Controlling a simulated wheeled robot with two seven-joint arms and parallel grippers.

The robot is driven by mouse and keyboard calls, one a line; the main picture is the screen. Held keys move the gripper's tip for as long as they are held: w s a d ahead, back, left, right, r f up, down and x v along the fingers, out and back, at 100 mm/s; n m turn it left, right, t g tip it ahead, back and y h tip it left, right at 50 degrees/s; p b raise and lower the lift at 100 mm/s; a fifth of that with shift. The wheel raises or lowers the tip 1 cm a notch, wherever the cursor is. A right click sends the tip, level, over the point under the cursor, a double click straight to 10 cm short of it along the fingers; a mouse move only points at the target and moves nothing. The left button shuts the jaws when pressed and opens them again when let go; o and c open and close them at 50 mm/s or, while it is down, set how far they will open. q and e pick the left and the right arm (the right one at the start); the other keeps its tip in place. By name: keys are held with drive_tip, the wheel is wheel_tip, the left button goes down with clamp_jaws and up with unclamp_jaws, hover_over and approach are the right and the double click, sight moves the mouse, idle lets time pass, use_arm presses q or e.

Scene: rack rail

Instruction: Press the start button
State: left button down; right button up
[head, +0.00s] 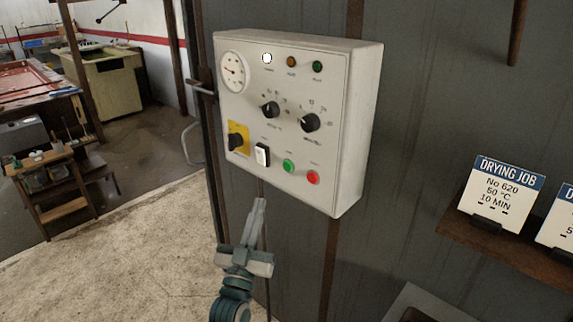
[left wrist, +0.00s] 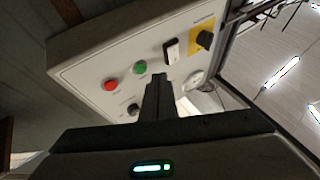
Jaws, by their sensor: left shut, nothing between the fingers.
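The control box (head: 290,140) is a pale panel on the dark grey wall, with a gauge, lamps, knobs and buttons. A green button (head: 288,166) sits low on its face, left of a red button (head: 313,178) and right of a white rocker switch (head: 262,155). My left gripper (head: 260,203) is shut and empty, pointing up just below the box. In the left wrist view, its closed fingers (left wrist: 157,82) point toward the panel, with the green button (left wrist: 139,67) just beyond and left of the tips. I see no contact. My right gripper is not in view.
A yellow plate with a black rotary switch (head: 237,139) is at the box's lower left. A shelf (head: 508,248) with drying job cards (head: 502,193) is on the right. A doorway on the left opens onto a workshop with a wooden step stand (head: 60,190).

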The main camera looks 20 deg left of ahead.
sight(288, 167)
use_arm(q)
wheel_tip(288, 167, up, 6)
drive_tip(key=s+a+t+y, duration=0.1)
drive_tip(key=s, duration=0.1)
drive_tip(key=shift+n, duration=0.3)
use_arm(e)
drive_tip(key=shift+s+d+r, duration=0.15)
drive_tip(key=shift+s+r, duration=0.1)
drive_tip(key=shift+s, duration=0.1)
use_arm(q)
drive_tip(key=shift+w, duration=0.2)
